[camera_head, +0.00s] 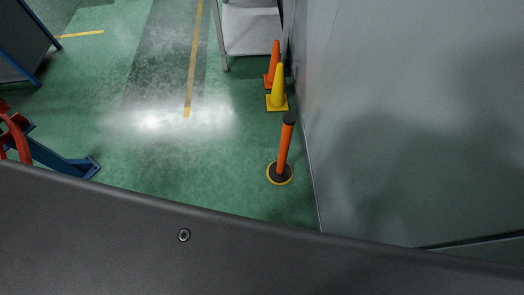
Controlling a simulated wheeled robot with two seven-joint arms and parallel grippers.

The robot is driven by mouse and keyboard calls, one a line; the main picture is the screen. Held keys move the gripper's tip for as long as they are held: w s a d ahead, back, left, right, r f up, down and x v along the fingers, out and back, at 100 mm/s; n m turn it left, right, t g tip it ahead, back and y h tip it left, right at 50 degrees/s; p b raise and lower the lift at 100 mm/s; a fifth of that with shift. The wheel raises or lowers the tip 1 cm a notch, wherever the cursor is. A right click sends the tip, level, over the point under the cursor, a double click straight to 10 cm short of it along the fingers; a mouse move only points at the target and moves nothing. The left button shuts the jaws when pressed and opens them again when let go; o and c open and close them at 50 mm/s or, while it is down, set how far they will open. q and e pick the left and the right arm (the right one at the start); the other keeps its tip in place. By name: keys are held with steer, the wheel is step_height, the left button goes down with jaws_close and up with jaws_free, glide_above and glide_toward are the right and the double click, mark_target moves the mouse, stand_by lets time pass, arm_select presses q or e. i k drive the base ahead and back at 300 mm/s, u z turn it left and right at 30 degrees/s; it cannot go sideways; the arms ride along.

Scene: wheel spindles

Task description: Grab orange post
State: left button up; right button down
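The orange post (284,148) stands upright on the green floor close to the grey wall at the right. It has a black cap on top and a round black base with a yellow rim. Nothing is touching the post. Neither of my grippers is in this view.
A yellow cone (279,88) and an orange cone (274,65) stand behind the post along the wall (400,110). A grey shelf (250,30) is beyond them. A blue stand (62,160) with red parts is at the left. Open floor (200,150) lies left of the post. A dark panel (300,262) fills the bottom.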

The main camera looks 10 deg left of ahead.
mark_target(279, 171)
steer(key=z, duration=1)
steer(key=k, duration=1)
steer(key=z, duration=0.35)
